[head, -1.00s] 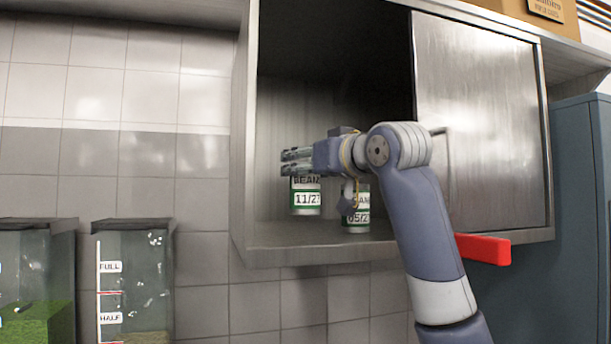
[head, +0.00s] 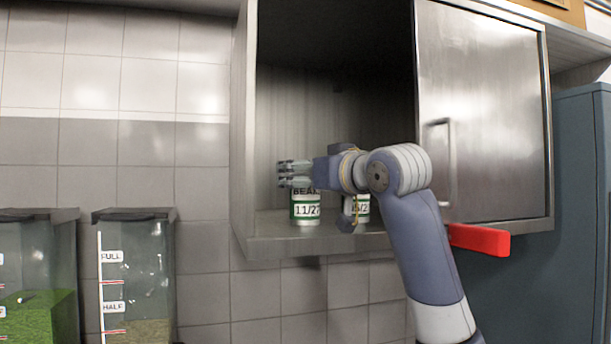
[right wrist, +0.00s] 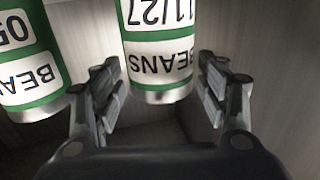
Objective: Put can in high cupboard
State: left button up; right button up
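A green and white beans can (head: 306,208) marked 11/27 stands upright on the floor of the open left part of the high cupboard (head: 245,150). My right gripper (head: 293,173) is at the can's top end. In the right wrist view the gripper (right wrist: 160,100) is open, with the can (right wrist: 158,50) between its fingers and a gap on each side. A second beans can (head: 363,208), marked 05/2-something, stands to the right, partly hidden by my gripper. It also shows in the right wrist view (right wrist: 28,60). My left gripper is not in view.
A closed steel door (head: 485,115) covers the cupboard's right part. A red bar (head: 480,240) juts out below it. Clear containers (head: 135,270) stand at lower left. A blue-grey cabinet (head: 575,200) stands at right. The cupboard's space above the cans is free.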

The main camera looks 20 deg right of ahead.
jog(key=shift+s+r, duration=0.1)
jog(key=shift+r, duration=0.15)
jog(key=b+v, duration=0.4)
jog(key=v, duration=0.6)
jog(key=shift+s+b, duration=0.4)
jog(key=shift+s+d, duration=0.2)
jog(key=shift+s, duration=0.35)
jog(key=shift+d, duration=0.1)
